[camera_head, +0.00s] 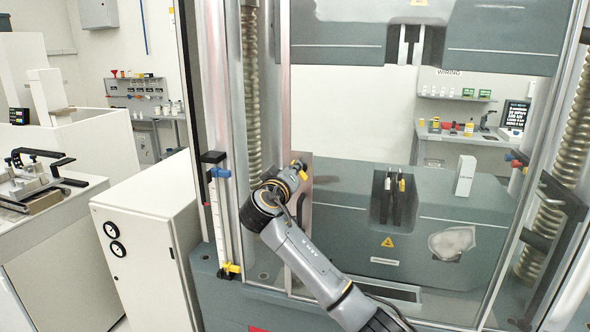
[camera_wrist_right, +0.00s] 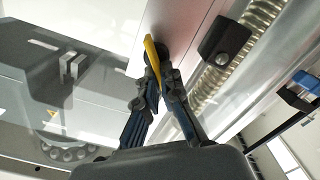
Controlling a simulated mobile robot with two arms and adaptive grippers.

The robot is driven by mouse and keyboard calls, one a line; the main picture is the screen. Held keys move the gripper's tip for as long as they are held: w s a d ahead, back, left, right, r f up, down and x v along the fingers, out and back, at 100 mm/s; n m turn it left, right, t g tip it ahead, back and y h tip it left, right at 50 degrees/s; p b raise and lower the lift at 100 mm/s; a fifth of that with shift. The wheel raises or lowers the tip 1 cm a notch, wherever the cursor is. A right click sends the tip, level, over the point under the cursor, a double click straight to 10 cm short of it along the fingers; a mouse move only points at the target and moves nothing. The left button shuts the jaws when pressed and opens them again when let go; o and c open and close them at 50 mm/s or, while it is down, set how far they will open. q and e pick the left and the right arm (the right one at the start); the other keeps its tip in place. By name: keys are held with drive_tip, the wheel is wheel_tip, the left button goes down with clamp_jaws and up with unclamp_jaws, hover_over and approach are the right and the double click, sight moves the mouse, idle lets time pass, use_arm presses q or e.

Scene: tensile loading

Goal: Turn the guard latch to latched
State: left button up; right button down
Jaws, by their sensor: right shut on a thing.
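The guard latch (camera_wrist_right: 151,56) is a yellow lever on the pale metal edge strip of the clear guard in the right wrist view. A small yellow part of it (camera_head: 303,175) shows in the head view beside my gripper. My right gripper (camera_wrist_right: 160,78) has its fingers closed together on the lever. In the head view my right gripper (camera_head: 297,172) is at the guard's left edge, partly hidden by my own wrist. The lever's pivot and any latched marking cannot be made out. My left gripper is not in view.
The grey testing machine (camera_head: 350,225) stands behind the clear guard. A white cabinet (camera_head: 145,245) with two gauges stands at left. A scale column with a blue stop (camera_head: 219,173) and a yellow stop (camera_head: 231,268) stands just left of my right arm.

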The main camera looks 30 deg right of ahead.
drive_tip(key=shift+w+a+f+n+p, duration=0.15)
drive_tip(key=shift+n+p, duration=0.6)
drive_tip(key=shift+n, duration=0.9)
drive_tip(key=shift+f+n+p, duration=0.2)
drive_tip(key=shift+n+p, duration=0.6)
drive_tip(key=shift+n, duration=0.9)
drive_tip(key=shift+w+a+f+n+p, duration=0.15)
drive_tip(key=shift+n+p, duration=0.6)
drive_tip(key=shift+n, duration=0.9)
drive_tip(key=shift+s+d+f, duration=0.1)
drive_tip(key=c, duration=1.5)
unclamp_jaws()
drive_tip(key=v, duration=1.2)
